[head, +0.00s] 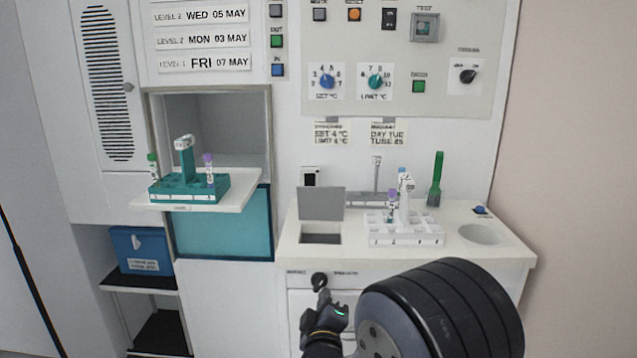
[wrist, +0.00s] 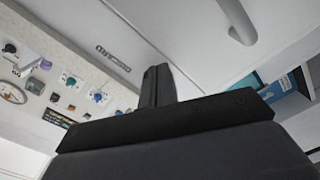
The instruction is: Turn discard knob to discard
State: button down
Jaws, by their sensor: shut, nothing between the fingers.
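The black knob (head: 319,279) sits on the front face of the white counter, just under its top edge, between two small labels that are too blurred to read in the head view. My gripper (head: 322,293) is just below the knob and overlaps its lower edge in that view; I cannot tell whether it touches. In the wrist view the fingers (wrist: 158,84) are together with nothing between them. The DISCARD label (wrist: 113,58) shows on the white panel beside the fingers there. The knob is not visible in the wrist view, so its pointing direction is unclear.
The counter (head: 440,263) holds a grey lid (head: 321,203) standing up behind a dark opening (head: 320,239), a white tube rack (head: 405,239), a green brush (head: 436,180) and a round recess. A teal rack (head: 190,187) stands on the shelf (head: 240,187) at left.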

jog(key=shift+f, duration=0.1)
jog(key=shift+d+f+b, duration=0.2)
jog(key=shift+f+b, duration=0.1)
jog(key=shift+b, duration=0.15)
jog(key=s, duration=0.6)
jog(key=shift+r, duration=0.1)
